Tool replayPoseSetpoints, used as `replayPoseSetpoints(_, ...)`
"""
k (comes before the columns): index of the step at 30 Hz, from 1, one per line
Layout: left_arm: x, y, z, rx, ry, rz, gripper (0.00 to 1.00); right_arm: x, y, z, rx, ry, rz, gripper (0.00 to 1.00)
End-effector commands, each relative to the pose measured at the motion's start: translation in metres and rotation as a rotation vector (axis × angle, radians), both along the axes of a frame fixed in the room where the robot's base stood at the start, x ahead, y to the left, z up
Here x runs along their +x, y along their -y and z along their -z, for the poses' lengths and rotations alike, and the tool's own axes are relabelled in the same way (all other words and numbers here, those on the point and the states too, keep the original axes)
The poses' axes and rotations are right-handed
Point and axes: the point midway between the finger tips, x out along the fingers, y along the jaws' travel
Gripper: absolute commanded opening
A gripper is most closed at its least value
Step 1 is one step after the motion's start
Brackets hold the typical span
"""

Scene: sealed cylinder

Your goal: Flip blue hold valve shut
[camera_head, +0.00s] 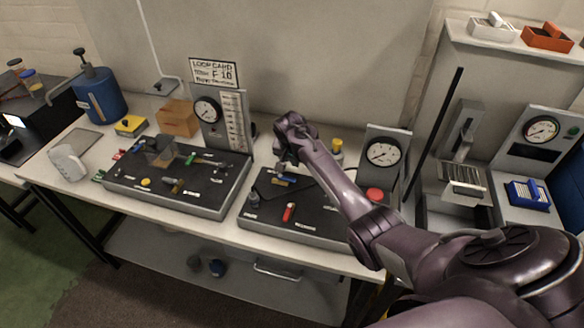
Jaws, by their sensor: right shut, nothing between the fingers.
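A small blue valve handle (286,179) sits on the dark-topped right panel (318,217), near its back left part. My right gripper (284,163) is shut and empty, pointing down just above and behind the blue handle. I cannot tell whether its tips touch the handle. My right forearm hides part of the right panel. The exact angle of the handle is too small to tell. My left gripper is not in view.
The right panel also has a red handle (289,212), a red button (375,194), a yellow-topped fitting (337,145) and a gauge (383,152). A left panel (205,196) with several small valves stands beside it. A blue cylinder (101,97) stands at the back left.

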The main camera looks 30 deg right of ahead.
Motion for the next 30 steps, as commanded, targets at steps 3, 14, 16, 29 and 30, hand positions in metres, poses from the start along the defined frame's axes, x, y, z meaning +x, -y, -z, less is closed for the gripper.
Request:
replayPoseSetpoints(3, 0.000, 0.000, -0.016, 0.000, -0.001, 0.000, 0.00, -0.006, -0.007, 0.001, -0.001, -0.002, -0.003, 0.00)
replayPoseSetpoints(14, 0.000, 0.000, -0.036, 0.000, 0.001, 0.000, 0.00, -0.025, -0.028, 0.004, 0.000, 0.000, -0.001, 0.00)
replayPoseSetpoints(16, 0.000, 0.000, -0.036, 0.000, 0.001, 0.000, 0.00, -0.025, -0.029, 0.005, 0.001, 0.001, 0.000, 0.00)
replayPoseSetpoints(29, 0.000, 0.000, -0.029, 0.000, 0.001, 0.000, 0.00, -0.022, -0.029, 0.008, 0.000, 0.001, 0.007, 0.00)
replayPoseSetpoints(30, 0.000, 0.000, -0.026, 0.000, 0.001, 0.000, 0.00, -0.020, -0.029, 0.009, 0.001, 0.001, 0.012, 0.00)
